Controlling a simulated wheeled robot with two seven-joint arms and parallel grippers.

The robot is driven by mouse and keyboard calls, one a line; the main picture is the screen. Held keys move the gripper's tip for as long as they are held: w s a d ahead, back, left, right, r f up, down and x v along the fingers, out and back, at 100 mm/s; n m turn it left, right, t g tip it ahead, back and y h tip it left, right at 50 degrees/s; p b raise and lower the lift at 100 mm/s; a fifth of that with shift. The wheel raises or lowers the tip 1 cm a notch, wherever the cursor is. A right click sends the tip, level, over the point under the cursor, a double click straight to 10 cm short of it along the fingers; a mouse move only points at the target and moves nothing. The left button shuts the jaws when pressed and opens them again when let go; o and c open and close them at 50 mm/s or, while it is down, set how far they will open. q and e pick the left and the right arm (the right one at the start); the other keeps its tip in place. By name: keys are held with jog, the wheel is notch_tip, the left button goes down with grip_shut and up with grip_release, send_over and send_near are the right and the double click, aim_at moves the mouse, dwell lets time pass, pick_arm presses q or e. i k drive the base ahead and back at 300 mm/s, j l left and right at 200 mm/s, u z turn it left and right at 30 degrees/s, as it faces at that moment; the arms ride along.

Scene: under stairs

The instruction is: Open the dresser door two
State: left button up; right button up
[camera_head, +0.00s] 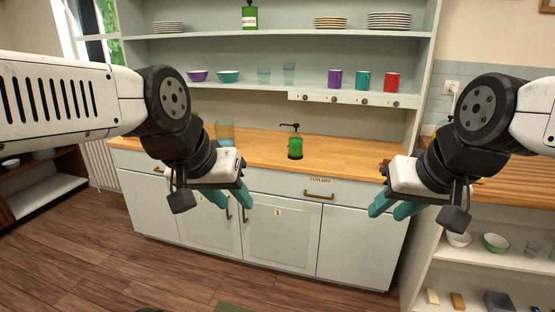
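The pale green dresser (355,240) has a row of shut doors below its drawers. One door (285,238) carries a label that reads 1 and a brass handle (245,213) on its left edge. The door to its left (210,228) carries a label (200,197) partly covered by my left gripper and too small to read surely. That door's handle (228,208) is on its right edge. My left gripper (234,203) is open and empty, in front of these doors in the picture. My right gripper (389,212) is open and empty, in front of the dresser's right end.
The wooden worktop (255,151) holds a green soap dispenser (295,146) and a tinted glass (225,132). A drawer (285,186) labelled cutlery is shut. Shelves above hold plates, bowls and cups. An open shelf unit (490,260) stands at right. Floor before the doors is clear.

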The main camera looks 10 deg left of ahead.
aim_at(206, 227)
jog(key=i+j+u, duration=0.15)
jog(key=i+u, duration=0.3)
jog(key=i+j+u, duration=0.1)
jog(key=i+u, duration=0.2)
jog(key=u, duration=0.2)
jog(key=i+l+u, duration=0.1)
jog(key=i+u, duration=0.35)
jog(key=i+l+u, duration=0.25)
jog(key=u, duration=0.25)
jog(key=i+j+u, duration=0.2)
jog(key=u, duration=0.25)
jog(key=i+u, duration=0.8)
jog(key=u, duration=0.15)
jog(key=z, duration=0.45)
jog(key=i+z, duration=0.15)
jog(key=z, duration=0.25)
jog(key=j+z, duration=0.1)
jog(key=z, duration=0.35)
jog(key=i+z, duration=0.1)
jog(key=z, duration=2.2)
